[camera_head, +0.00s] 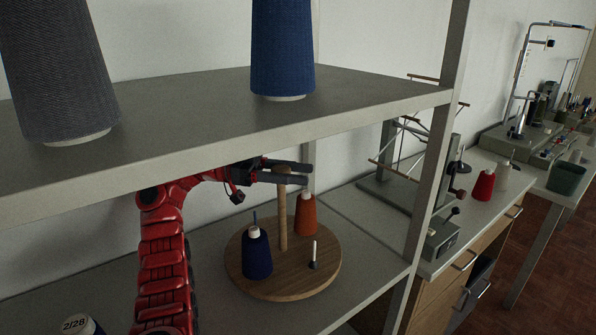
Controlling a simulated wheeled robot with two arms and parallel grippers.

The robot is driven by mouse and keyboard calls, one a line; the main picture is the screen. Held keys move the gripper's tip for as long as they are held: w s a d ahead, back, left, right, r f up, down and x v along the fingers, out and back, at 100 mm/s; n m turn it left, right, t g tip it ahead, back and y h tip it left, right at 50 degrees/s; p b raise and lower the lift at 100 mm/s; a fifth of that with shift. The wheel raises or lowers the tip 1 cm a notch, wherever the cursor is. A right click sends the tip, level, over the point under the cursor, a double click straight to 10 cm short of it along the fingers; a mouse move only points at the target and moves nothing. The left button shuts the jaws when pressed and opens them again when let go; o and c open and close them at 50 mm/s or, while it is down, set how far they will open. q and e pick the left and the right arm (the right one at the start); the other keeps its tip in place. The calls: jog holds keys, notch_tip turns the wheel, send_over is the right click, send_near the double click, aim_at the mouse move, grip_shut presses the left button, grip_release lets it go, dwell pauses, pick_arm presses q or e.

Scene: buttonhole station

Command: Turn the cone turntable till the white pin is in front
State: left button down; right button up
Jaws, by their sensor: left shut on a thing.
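The round wooden cone turntable (290,286) sits on the lower shelf, with an upright wooden post (283,225) at its middle. A navy cone (257,257) stands at its left front and an orange-red cone (305,217) at its back right. The white pin (314,251), on a small dark base, stands on the right front part of the disc with no cone on it. My left gripper (296,173) reaches in from the left under the upper shelf and is shut on the top of the post. My right gripper is not in view.
The upper shelf (200,107) bears a grey cone (55,65) and a blue cone (282,45), close above my left arm. A shelf upright (430,160) stands to the right. A labelled cone (80,325) shows at bottom left. A bench with machines lies beyond.

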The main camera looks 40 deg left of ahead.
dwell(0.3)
pick_arm(q)
jog(key=shift+c, duration=1.8)
grip_release()
jog(key=s+d+r+p, duration=0.2)
jog(key=s+d+p, duration=0.2)
jog(key=s, duration=0.2)
jog(key=s+d+r+p, duration=0.3)
jog(key=s+d+p, duration=0.1)
jog(key=s, duration=0.3)
jog(key=shift+s+d+p, duration=0.2)
jog(key=shift+d+p, duration=0.15)
jog(key=shift+p, duration=0.25)
